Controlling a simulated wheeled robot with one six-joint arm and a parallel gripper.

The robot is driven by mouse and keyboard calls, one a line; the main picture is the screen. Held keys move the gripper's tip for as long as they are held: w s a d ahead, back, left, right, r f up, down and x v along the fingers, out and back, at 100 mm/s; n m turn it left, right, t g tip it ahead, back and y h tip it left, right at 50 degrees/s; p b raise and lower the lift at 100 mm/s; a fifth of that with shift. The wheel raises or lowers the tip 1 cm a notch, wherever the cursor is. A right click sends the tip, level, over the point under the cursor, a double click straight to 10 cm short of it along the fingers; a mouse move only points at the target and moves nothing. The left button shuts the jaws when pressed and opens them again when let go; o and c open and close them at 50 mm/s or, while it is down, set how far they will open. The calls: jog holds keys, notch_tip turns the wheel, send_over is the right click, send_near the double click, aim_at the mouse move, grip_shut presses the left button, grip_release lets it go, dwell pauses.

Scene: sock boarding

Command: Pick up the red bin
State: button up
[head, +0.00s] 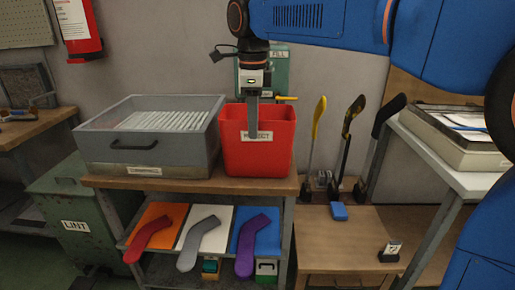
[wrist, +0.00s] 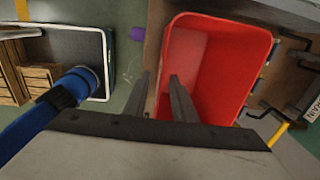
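The red bin (head: 278,150) stands upright on the wooden top of a small cart, with a white label reading something like "REJECT" on its front. My gripper (head: 253,125) points down at the bin's front wall, and its near finger covers part of the label. In the wrist view, my gripper (wrist: 159,80) is open with the rim of the red bin (wrist: 215,65) between its fingers. The left finger is outside the bin and the right finger is inside it. A gap shows between the fingers and the wall. The bin looks empty in the part that shows.
A grey box (head: 190,150) with a handle stands close to the bin's left. Sock-shaped pieces (head: 200,240) lie on coloured boards on the shelf below. A green dispenser (head: 277,72) is on the wall behind. Tall tools (head: 350,140) stand to the right.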

aim_at(256, 155)
jog(key=shift+w+d+f, duration=0.1)
jog(key=shift+d+f, duration=0.05)
jog(key=shift+f, duration=1.65)
jog(key=shift+w+d+f, duration=0.1)
jog(key=shift+f, duration=1.65)
jog(key=shift+c, duration=0.7)
grip_shut()
